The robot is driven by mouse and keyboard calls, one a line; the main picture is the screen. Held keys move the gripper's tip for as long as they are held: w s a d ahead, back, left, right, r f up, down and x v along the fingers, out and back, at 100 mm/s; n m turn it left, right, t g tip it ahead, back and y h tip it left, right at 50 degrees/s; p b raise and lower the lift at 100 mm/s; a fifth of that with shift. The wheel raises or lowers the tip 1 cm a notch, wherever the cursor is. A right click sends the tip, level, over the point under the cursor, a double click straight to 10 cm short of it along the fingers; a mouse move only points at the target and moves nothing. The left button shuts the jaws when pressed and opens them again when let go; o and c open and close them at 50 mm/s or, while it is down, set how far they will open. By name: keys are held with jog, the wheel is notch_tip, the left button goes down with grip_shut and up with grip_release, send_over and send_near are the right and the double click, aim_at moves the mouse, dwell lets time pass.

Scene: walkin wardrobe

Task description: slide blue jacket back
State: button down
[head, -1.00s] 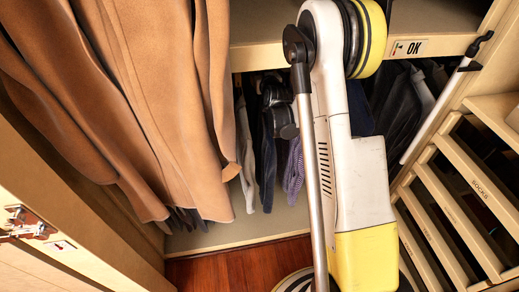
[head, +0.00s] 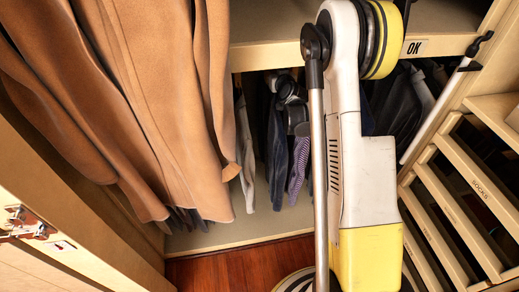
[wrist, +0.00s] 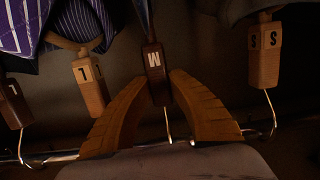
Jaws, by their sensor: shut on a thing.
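In the wrist view, my gripper (wrist: 161,88) has its two ribbed orange fingers closed around a dark brown hanger block (wrist: 153,60) marked M, below its hook on the rail. A narrow blue strip of cloth, likely the blue jacket (wrist: 144,14), shows at this block; most of it is out of frame. In the head view, my gripper (head: 296,118) is down among the hanging clothes under the shelf, partly hidden by my arm. A dark navy garment (head: 277,160) and a purple striped shirt (head: 298,168) hang there. I cannot tell which garment there is the held one.
Wooden hanger blocks marked L (wrist: 89,85) and S (wrist: 264,55) flank my gripper on the rail (wrist: 60,157). Long tan coats (head: 150,110) hang at left. The shelf (head: 260,55) is above; slatted sock drawers (head: 455,205) stand at right.

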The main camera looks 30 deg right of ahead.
jog(key=c, duration=1.2)
grip_release()
jog(key=shift+c, duration=0.2)
jog(key=v, duration=1.2)
jog(key=shift+s, duration=0.15)
